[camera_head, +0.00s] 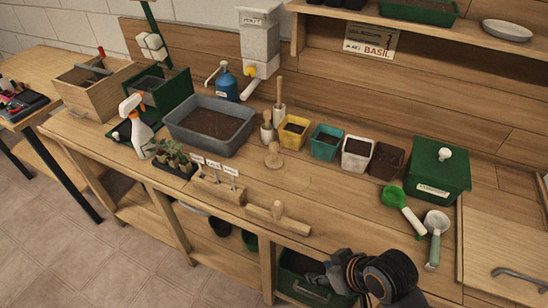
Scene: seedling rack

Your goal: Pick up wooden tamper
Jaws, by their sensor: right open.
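A small wooden piece with a round base and a short upright handle (273,156) stands on the bench in front of the pots; it looks like the wooden tamper. A wooden bar with an upright peg (293,226) lies nearer the bench's front edge. My right gripper (316,277) is open and empty at the bottom of the head view, in front of the bench edge and apart from both wooden pieces. Its fingertips are dark and small in the picture. My left gripper is not in view.
A grey soil tub (251,121) and coloured pots, including a yellow one (293,133), stand behind. A labelled wooden block (215,190) and seedling tray (174,173) lie left. Bench between is clear.

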